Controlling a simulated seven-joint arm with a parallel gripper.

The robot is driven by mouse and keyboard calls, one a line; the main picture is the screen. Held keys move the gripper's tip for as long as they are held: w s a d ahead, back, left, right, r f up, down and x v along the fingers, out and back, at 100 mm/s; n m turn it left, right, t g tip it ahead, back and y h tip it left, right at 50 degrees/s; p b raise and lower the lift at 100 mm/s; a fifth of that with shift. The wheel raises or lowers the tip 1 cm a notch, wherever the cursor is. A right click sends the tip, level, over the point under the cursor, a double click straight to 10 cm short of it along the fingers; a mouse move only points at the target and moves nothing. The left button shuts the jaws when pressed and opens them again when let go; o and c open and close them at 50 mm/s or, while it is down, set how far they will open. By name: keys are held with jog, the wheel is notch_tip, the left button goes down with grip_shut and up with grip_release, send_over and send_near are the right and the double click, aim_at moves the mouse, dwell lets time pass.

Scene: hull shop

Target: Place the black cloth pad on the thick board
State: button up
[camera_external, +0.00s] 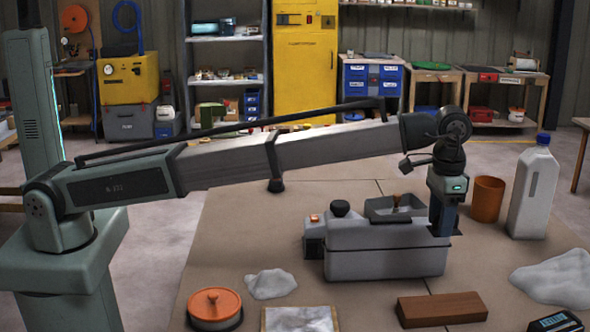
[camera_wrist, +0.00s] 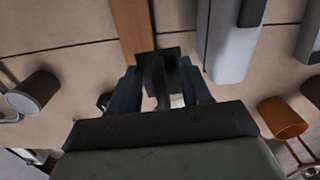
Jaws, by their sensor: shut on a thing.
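My gripper (camera_external: 441,228) points down just behind the right end of the grey box in the outside view. In the wrist view my gripper (camera_wrist: 160,92) is shut on the black cloth pad (camera_wrist: 172,52), a dark flat piece between and beyond its fingers. In the outside view the pad is mostly hidden by the box and gripper. The thick board (camera_external: 441,309), a brown wooden block, lies flat at the front right of the table. It also shows in the wrist view (camera_wrist: 129,25), partly overlapped by the pad; their height difference cannot be told.
The grey box (camera_external: 385,262) stands close left of my gripper. An orange-brown cup (camera_external: 488,200) and a white jug (camera_external: 533,190) stand to the right. A crumpled white cloth (camera_external: 558,278) and a dark digital device (camera_external: 556,322) lie right of the board. Bare table separates the box and board.

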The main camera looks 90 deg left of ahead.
jog(key=d, duration=0.6)
send_near(438, 305)
jog(key=shift+m, duration=0.4)
jog(key=shift+f, duration=3.25)
jog(key=o, duration=1.1)
jog(key=shift+f, duration=0.1)
jog(key=shift+c, duration=0.2)
notch_tip(438, 305, up, 12)
